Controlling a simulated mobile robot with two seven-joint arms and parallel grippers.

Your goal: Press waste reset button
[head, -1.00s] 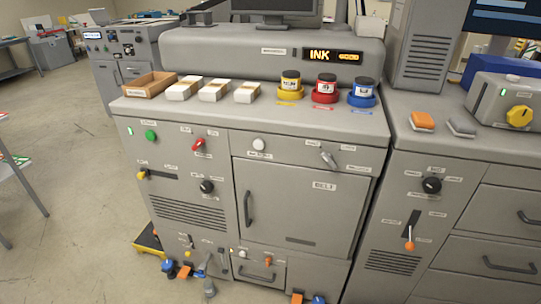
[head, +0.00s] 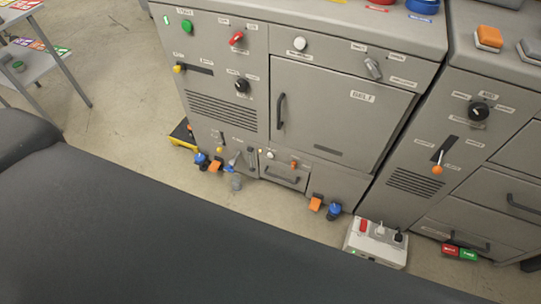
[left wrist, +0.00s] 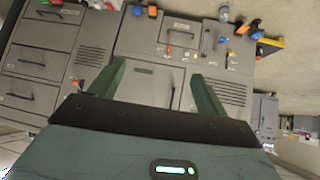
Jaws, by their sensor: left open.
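A small round white button (head: 270,155) sits at the upper left of the low drawer (head: 284,179) on the grey machine front. Its label is too small to read. In the left wrist view, which is upside down, the white button (left wrist: 195,55) shows beside an orange latch (left wrist: 170,50). A larger white button (head: 300,43) sits higher on the panel, also with an unreadable label. My left gripper (left wrist: 157,70) is open and empty, its green fingers pointing at the machine front, apart from it. My right gripper is not in view.
A large door (head: 320,110) with a handle fills the middle. Low blue and orange pedals (head: 315,204) stick out at floor level. A white power box (head: 376,243) lies on the floor right. My dark arm covers the lower left of the head view.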

